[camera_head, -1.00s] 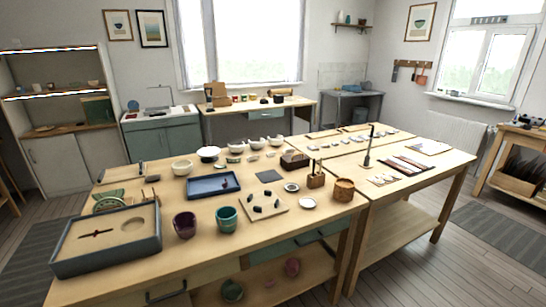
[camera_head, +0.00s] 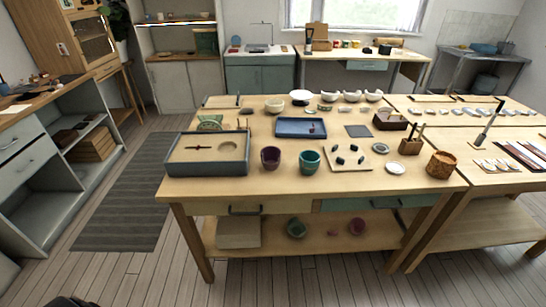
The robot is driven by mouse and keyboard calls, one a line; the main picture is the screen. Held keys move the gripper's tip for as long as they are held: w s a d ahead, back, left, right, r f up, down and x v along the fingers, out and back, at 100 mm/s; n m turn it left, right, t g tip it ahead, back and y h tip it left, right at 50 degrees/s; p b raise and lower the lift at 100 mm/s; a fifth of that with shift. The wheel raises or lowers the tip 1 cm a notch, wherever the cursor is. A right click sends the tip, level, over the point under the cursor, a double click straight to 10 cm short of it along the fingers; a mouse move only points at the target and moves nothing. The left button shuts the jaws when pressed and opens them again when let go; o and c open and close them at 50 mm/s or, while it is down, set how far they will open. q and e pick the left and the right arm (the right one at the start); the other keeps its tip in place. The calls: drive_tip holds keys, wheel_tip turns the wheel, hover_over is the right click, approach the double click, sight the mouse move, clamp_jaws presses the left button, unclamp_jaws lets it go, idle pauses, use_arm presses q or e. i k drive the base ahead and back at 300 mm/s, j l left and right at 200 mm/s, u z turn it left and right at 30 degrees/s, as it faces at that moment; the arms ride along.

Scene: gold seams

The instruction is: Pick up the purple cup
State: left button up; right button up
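The purple cup (camera_head: 270,158) stands upright on the front part of the wooden worktable (camera_head: 230,187). It sits between a grey-rimmed tray on its left and a teal cup (camera_head: 309,160) on its right, apart from both. Neither of my grippers can be made out. A small dark shape at the bottom left edge is too cut off to identify.
The grey tray (camera_head: 171,170) holds a dark tool. A blue tray (camera_head: 286,134), bowls, a board with dark pieces (camera_head: 336,165) and a wooden pot (camera_head: 441,165) share the table. Grey cabinets (camera_head: 40,190) stand left. Floor in front (camera_head: 300,285) is clear.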

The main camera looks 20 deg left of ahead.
sight(271, 156)
drive_tip(key=i+l+u, duration=0.3)
drive_tip(key=i+u, duration=0.2)
drive_tip(key=i+l+u, duration=0.5)
drive_tip(key=k, duration=0.1)
